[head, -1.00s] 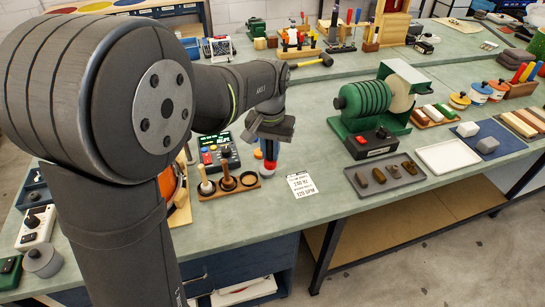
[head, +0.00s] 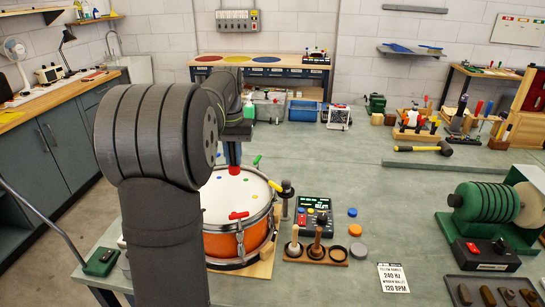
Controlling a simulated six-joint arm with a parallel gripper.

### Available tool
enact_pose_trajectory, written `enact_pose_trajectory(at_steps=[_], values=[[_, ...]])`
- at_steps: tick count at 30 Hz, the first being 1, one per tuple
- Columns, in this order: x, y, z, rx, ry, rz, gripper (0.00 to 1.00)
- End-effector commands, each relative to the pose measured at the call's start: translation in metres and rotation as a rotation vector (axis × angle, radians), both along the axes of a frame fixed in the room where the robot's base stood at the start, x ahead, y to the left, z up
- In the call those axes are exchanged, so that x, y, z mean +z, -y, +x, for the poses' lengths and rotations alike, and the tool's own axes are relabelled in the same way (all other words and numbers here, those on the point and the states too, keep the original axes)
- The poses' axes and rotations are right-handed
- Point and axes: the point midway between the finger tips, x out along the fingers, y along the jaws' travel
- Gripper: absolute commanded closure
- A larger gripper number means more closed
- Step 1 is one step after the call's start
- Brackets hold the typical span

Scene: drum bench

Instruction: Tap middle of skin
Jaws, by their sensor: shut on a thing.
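The drum (head: 236,242) has an orange shell, a metal rim and a white skin (head: 222,203) with small coloured dots. It stands on a wooden base, partly hidden behind my arm. My gripper (head: 233,137) is above the far part of the skin, pointing down. It is shut on a mallet (head: 234,169) with a dark bluish shaft and a red head. The head appears over the skin towards its far side; I cannot tell whether it touches. The fingertips are too small to see clearly.
A wooden rack (head: 316,257) right of the drum holds two upright mallets and has an empty ring. Behind it is a control box (head: 314,214) with a lit display. Coloured T-handles stand around the drum rim. A printed card (head: 393,278) lies on clear bench to the right.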

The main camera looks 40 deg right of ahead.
Motion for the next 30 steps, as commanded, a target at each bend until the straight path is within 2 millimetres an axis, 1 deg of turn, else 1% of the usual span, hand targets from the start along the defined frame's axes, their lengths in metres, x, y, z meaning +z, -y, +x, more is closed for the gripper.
enact_pose_trajectory(at_steps=[1, 3, 6, 11, 16, 19, 20, 25, 30], values=[[-0.002, -0.012, 0.003, 0.008, -0.001, 0.001, 1.00], [-0.005, -0.023, 0.006, 0.012, 0.000, 0.000, 1.00], [-0.007, -0.031, 0.008, 0.012, 0.000, 0.000, 1.00], [-0.016, -0.032, 0.008, 0.011, 0.000, 0.000, 1.00], [-0.031, -0.032, 0.007, 0.011, -0.001, 0.001, 1.00], [-0.033, -0.032, 0.008, 0.011, 0.000, 0.000, 1.00], [-0.037, -0.032, 0.007, 0.011, -0.002, 0.001, 1.00], [-0.072, -0.032, 0.007, 0.011, -0.003, 0.003, 1.00], [-0.058, -0.031, 0.008, 0.011, 0.002, -0.002, 1.00]])
